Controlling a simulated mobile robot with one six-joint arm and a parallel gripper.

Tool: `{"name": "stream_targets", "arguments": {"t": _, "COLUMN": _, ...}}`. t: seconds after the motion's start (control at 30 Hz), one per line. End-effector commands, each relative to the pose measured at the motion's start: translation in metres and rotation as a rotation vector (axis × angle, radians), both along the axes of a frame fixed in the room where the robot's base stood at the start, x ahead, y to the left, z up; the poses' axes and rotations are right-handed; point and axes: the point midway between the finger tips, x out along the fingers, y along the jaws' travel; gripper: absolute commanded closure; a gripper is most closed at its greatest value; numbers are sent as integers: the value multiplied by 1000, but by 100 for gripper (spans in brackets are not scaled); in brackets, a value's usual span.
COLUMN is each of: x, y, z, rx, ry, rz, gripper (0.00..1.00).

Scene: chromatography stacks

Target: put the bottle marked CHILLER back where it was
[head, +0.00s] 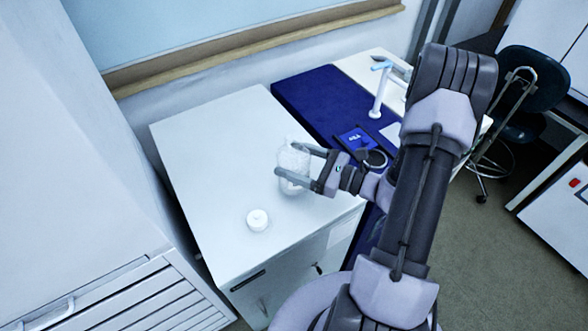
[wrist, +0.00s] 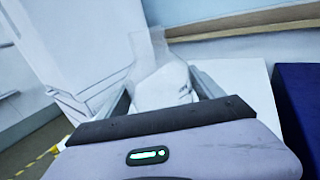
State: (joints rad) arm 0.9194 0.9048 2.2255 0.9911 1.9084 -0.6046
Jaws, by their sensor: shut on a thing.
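A clear, whitish bottle (head: 292,165) is between the fingers of my gripper (head: 296,168) in the head view, over the right part of the white cabinet top. The bottle (wrist: 163,82) also shows in the wrist view, upright or nearly so, between the two fingers of my gripper (wrist: 165,85). My gripper is shut on it. A small dark mark shows on its side, but I cannot read it, so I cannot tell whether it says CHILLER. I cannot tell whether the bottle's base touches the top.
A small white round jar or cap (head: 257,219) stands near the front of the white cabinet top (head: 205,150). A dark blue surface (head: 318,98) with a white stand (head: 380,88) adjoins on the right. The back left of the cabinet top is clear.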

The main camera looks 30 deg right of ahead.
Motion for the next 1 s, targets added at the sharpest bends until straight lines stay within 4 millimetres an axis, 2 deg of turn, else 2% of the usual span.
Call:
{"name": "stream_targets", "arguments": {"t": 0.03, "x": 0, "y": 0, "z": -13, "rx": 2, "ry": 2, "rz": 0, "gripper": 96}}
{"name": "stream_targets", "arguments": {"t": 0.13, "x": 0, "y": 0, "z": -30, "rx": 2, "ry": 2, "rz": 0, "gripper": 96}}
{"name": "stream_targets", "arguments": {"t": 0.47, "x": -1, "y": 0, "z": -32, "rx": 1, "ry": 1, "rz": 0, "gripper": 96}}
{"name": "stream_targets", "arguments": {"t": 0.5, "x": -1, "y": 0, "z": -31, "rx": 1, "ry": 1, "rz": 0, "gripper": 18}}
{"name": "stream_targets", "arguments": {"t": 0.6, "x": -1, "y": 0, "z": -31, "rx": 1, "ry": 1, "rz": 0, "gripper": 2}}
{"name": "stream_targets", "arguments": {"t": 0.93, "x": -1, "y": 0, "z": -25, "rx": 1, "ry": 1, "rz": 1, "gripper": 2}}
{"name": "stream_targets", "arguments": {"t": 1.0, "x": -9, "y": -7, "z": -27, "rx": 1, "ry": 1, "rz": -3, "gripper": 2}}
